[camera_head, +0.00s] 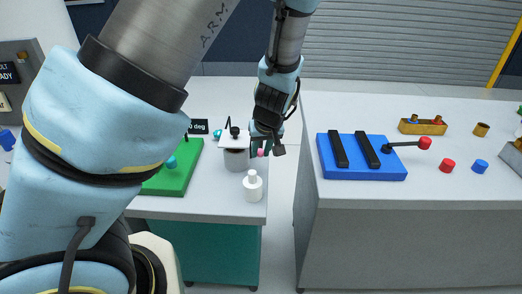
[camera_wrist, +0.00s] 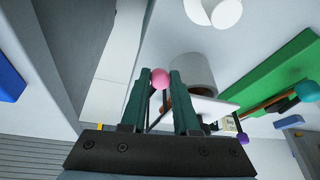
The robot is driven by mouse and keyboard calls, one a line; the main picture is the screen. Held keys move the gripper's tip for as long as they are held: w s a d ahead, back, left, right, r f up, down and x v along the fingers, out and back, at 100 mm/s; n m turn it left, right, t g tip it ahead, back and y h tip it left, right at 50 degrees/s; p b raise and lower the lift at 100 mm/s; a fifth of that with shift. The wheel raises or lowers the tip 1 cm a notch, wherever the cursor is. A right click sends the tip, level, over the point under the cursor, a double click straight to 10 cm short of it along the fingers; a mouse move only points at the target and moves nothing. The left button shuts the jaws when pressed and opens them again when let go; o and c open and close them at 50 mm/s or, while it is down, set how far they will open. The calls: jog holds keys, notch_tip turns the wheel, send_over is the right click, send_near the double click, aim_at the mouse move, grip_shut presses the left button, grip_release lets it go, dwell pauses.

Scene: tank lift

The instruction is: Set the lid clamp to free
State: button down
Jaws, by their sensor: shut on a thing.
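A grey cylindrical tank (camera_head: 236,160) with a flat white lid (camera_head: 233,143) stands on the left bench. In the wrist view the tank (camera_wrist: 195,72) and the lid's white edge (camera_wrist: 212,107) show just beyond my fingers. A pink ball knob (camera_wrist: 160,78) sits between my green fingertips, at the side of the lid; it looks like the lid clamp's handle. My gripper (camera_head: 262,150) is shut on this knob, low at the tank's right side. A thin dark rod shows between the fingers below the knob. The clamp's body is mostly hidden by my fingers, so its setting cannot be read.
A white bottle (camera_head: 253,188) stands close in front of the tank. A green board (camera_head: 178,176) with a teal knob (camera_head: 171,162) lies to the left. A gap separates this bench from the right bench, which holds a blue board (camera_head: 350,170) with a red-knobbed lever (camera_head: 424,143).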

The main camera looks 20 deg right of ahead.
jog(key=r+g+p, duration=0.1)
jog(key=g+p, duration=0.1)
jog(key=r+g+y+p, duration=0.1)
jog(key=shift+w+d+r+g+y+p, duration=0.2)
jog(key=shift+w+g+y+p, duration=0.1)
jog(key=shift+w+g+p, duration=0.1)
jog(key=shift+f, duration=0.1)
jog(key=c, duration=0.9)
grip_release()
jog(key=shift+c, duration=0.2)
notch_tip(320, 180, up, 11)
jog(key=d+b, duration=0.1)
jog(key=b, duration=0.1)
jog(key=shift+s+d+f+b, duration=0.15)
jog(key=shift+s+b, duration=0.2)
jog(key=shift+s, duration=0.05)
jog(key=shift+c, duration=0.2)
